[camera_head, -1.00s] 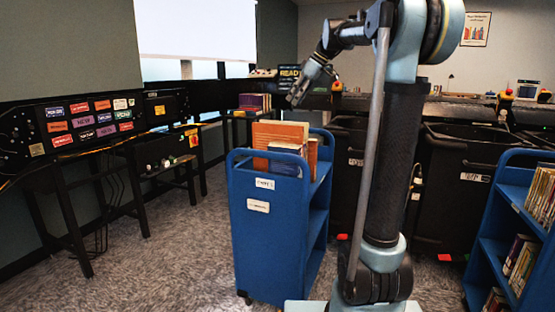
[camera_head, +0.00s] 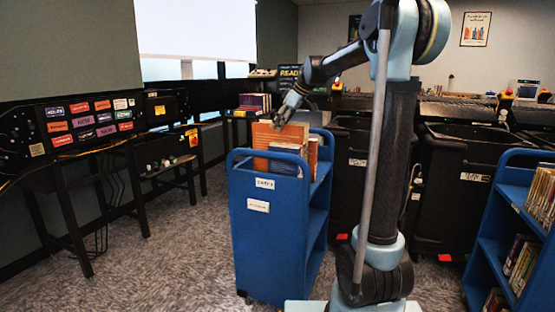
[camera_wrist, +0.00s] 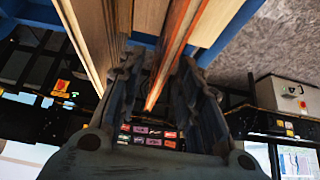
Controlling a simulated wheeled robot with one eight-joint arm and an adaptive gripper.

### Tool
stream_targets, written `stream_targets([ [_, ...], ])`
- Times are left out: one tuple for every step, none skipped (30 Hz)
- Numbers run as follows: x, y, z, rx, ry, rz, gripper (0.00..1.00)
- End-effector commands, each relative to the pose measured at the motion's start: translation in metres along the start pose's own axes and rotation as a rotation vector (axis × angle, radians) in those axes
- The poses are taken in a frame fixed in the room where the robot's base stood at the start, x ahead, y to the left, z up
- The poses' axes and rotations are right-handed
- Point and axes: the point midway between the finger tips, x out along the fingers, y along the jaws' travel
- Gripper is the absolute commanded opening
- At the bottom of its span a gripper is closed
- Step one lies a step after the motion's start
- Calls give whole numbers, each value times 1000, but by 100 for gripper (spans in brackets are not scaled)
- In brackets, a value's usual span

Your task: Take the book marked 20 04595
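Several upright books stand on the top shelf of a blue cart; a tall orange book (camera_head: 268,132) is among them. No marking 20 04595 is readable on any book. My gripper (camera_head: 283,115) is at the top of the orange book in the head view. In the wrist view my gripper (camera_wrist: 160,85) has its two fingers spread apart. An orange-edged book (camera_wrist: 178,45) reaches down between the fingers, with a gap toward the left finger. A thick pale book (camera_wrist: 85,40) lies left of the left finger. Contact with the fingers cannot be told.
The blue cart (camera_head: 262,240) has raised side walls around the books. A second blue cart (camera_head: 498,215) with books stands at the right. Dark bins (camera_head: 463,185) stand behind. A panel with colored labels (camera_head: 85,125) is on the left. The floor (camera_head: 150,260) left of the cart is clear.

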Motion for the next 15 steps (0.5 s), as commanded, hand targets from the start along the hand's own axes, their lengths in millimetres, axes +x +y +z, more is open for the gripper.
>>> stream_targets([
  [8, 0, 0, -1, 0, -1, 32],
  [11, 0, 0, 0, 0, -1, 32],
  [15, 0, 0, 0, 0, 0, 32],
  [17, 0, 0, 0, 0, 0, 32],
  [19, 0, 0, 0, 0, 0, 32],
  [21, 0, 0, 0, 0, 0, 32],
  [22, 0, 0, 0, 0, 0, 32],
  [23, 0, 0, 0, 0, 0, 32],
  [23, 0, 0, 0, 0, 0, 32],
  [23, 0, 0, 0, 0, 0, 32],
  [23, 0, 0, 0, 0, 0, 32],
  [23, 0, 0, 0, 0, 0, 32],
  [23, 0, 0, 0, 0, 0, 32],
  [23, 0, 0, 0, 0, 0, 32],
  [23, 0, 0, 0, 0, 0, 23],
])
